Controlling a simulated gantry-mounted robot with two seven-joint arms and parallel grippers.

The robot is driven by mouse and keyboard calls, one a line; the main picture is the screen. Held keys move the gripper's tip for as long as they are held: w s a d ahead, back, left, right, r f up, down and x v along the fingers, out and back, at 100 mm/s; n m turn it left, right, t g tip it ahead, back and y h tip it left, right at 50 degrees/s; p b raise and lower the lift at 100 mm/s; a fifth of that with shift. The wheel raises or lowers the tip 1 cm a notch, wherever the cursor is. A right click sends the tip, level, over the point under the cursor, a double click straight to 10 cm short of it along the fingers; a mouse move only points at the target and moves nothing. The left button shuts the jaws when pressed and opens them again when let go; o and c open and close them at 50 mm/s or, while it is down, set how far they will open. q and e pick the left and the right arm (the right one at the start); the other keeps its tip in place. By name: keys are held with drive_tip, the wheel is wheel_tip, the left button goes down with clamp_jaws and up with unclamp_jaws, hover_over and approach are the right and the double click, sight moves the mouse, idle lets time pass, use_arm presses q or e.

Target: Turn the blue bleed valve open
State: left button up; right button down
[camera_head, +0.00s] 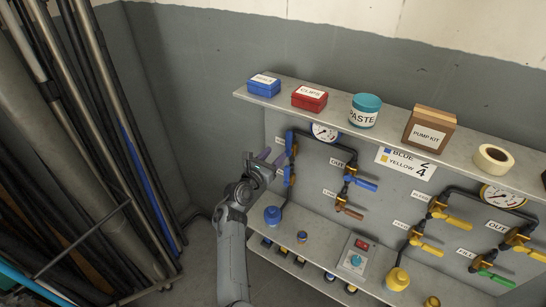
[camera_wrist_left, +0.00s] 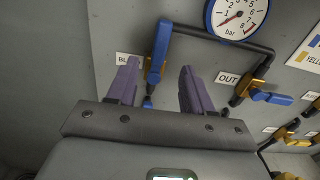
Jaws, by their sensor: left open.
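The blue bleed valve stands at the left end of the blue circuit's pipe; in the head view its blue lever (camera_head: 289,142) points up along the pipe. In the left wrist view the lever (camera_wrist_left: 162,42) is upright, with a brass body below it. A label beginning "BL" is partly hidden by a finger. My left gripper (camera_head: 272,156) is open just in front of the valve. In the wrist view my left gripper (camera_wrist_left: 158,72) has its two purple fingers on either side of the valve, with gaps, not closed on it. My right gripper is not in view.
The blue OUT valve (camera_head: 362,183) and a brown-handled valve (camera_head: 349,213) are to the right. A gauge (camera_head: 324,132) sits above. The shelf (camera_head: 390,125) overhangs with boxes and a paste jar (camera_head: 365,110). Yellow-handled valves (camera_head: 427,247) are farther right. Pipes (camera_head: 110,130) lean at left.

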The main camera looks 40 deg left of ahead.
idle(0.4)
use_arm(q)
drive_tip(key=s+a+f+m+g, duration=0.1)
drive_tip(key=s+f+m+g, duration=0.25)
drive_tip(key=s+m, duration=0.45)
drive_tip(key=s+a+f+m+g, duration=0.1)
drive_tip(key=s+f+m+g, duration=0.2)
drive_tip(key=s+f+m, duration=0.45)
drive_tip(key=s+d+f+m+g+h, duration=0.1)
drive_tip(key=s+d+m+g, duration=0.3)
drive_tip(key=s+d+m, duration=0.75)
drive_tip(key=s+d+f+m+g, duration=0.1)
drive_tip(key=s+d+m+g, duration=0.3)
drive_tip(key=s+d+m, duration=0.95)
drive_tip(key=s+a+r+p, duration=0.1)
drive_tip(key=a+r+p, duration=0.1)
drive_tip(key=r+p, duration=0.6)
drive_tip(key=s+a+r+n+p, duration=0.1)
drive_tip(key=a+r+p, duration=0.2)
drive_tip(key=r+p, duration=0.5)
